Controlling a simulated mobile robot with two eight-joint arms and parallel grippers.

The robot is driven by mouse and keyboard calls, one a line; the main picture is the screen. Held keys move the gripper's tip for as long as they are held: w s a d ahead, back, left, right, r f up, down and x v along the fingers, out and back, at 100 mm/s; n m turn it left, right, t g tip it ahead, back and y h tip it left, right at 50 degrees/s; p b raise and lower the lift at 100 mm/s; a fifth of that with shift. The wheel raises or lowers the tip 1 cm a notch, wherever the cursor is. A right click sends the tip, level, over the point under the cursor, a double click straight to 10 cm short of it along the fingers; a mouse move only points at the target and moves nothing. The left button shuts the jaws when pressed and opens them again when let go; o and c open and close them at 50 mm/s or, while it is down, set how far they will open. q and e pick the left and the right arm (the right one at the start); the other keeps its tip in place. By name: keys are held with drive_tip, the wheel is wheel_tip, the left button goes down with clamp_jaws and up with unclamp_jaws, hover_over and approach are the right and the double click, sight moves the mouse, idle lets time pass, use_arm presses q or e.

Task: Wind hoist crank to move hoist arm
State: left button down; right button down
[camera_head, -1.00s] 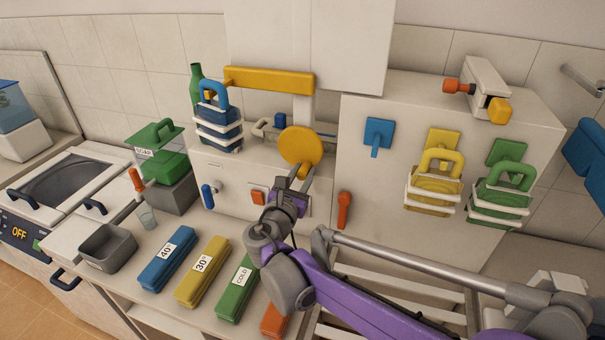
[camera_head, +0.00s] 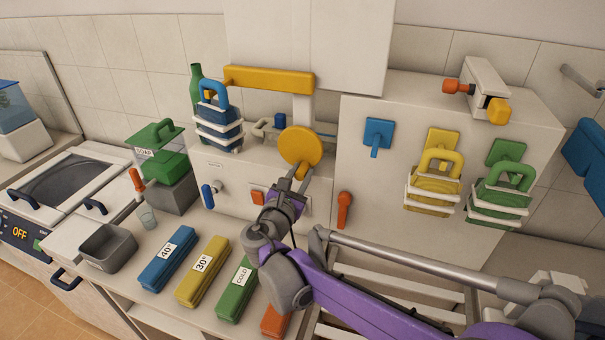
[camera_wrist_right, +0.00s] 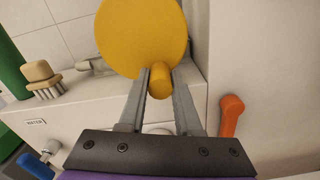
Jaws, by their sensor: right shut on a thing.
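The hoist crank is a yellow disc (camera_head: 300,146) on the front of the white post, with a short yellow peg (camera_wrist_right: 160,84) low on its face. My right gripper (camera_head: 301,175) reaches up to the disc from below. In the right wrist view its two fingers (camera_wrist_right: 161,74) are shut on the peg, one on each side. The yellow hoist arm (camera_head: 268,80) lies level above the disc, pointing left. A blue and white basket carrier (camera_head: 217,126) with a blue loop handle is at its left end. My left gripper is out of view.
An orange lever (camera_head: 343,211) is close right of my gripper. Yellow (camera_head: 436,183) and green (camera_head: 501,199) carriers hang on the right panel. Coloured blocks (camera_head: 202,270) line the counter's front, beside a grey tray (camera_head: 105,247). A green bottle (camera_head: 196,82) stands behind the blue carrier.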

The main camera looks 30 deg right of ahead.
drive_tip(key=shift+w+a+m+p, duration=0.15)
drive_tip(key=shift+w+a+m, duration=0.15)
drive_tip(key=shift+m, duration=0.6)
drive_tip(key=shift+w+a+m+p, duration=0.25)
drive_tip(key=shift+w+m, duration=0.1)
drive_tip(key=shift+m, duration=0.55)
drive_tip(key=shift+w+a+m+p, duration=0.1)
drive_tip(key=shift+w+a+m, duration=0.2)
drive_tip(key=shift+m, duration=0.6)
drive_tip(key=c, duration=0.6)
unclamp_jaws()
drive_tip(key=b+v, duration=0.1)
drive_tip(key=v, duration=0.9)
drive_tip(key=shift+s+a, duration=0.25)
drive_tip(key=shift+s, duration=0.05)
